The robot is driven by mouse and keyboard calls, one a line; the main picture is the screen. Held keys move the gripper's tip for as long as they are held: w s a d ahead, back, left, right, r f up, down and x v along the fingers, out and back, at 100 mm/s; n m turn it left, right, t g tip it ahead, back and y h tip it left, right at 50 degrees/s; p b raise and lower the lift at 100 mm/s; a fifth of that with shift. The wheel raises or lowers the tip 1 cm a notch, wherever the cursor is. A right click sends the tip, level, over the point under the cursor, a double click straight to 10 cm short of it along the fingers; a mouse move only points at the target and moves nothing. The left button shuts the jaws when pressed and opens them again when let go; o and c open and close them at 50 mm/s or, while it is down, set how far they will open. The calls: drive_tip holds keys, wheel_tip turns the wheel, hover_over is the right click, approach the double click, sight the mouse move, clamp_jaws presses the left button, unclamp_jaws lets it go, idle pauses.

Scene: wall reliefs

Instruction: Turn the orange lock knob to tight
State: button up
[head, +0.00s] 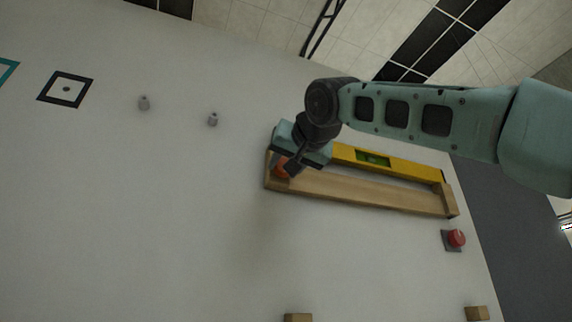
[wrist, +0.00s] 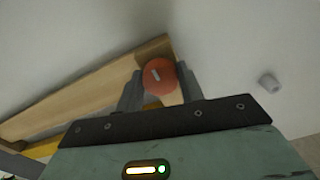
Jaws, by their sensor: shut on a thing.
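The orange lock knob (wrist: 158,77) is round with a pale slanted mark on its face. In the wrist view it sits between my gripper's (wrist: 160,88) two grey fingers, one on each side of it. In the head view the orange knob (head: 282,168) shows at the left end of the wooden frame, partly hidden by my gripper (head: 288,169). My gripper is shut on the knob. I cannot tell from the mark how tight the knob is.
A wooden frame (head: 360,194) on the pale wall holds a yellow spirit level (head: 400,167). A red button (head: 456,238) is at lower right. Wooden blocks (head: 298,317) show at the bottom edge.

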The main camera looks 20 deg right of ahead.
drive_tip(key=shift+f, duration=0.1)
drive_tip(key=o, duration=1)
drive_tip(key=s+b, duration=0.4)
drive_tip(key=s, duration=1.3)
drive_tip(key=shift+s, duration=0.2)
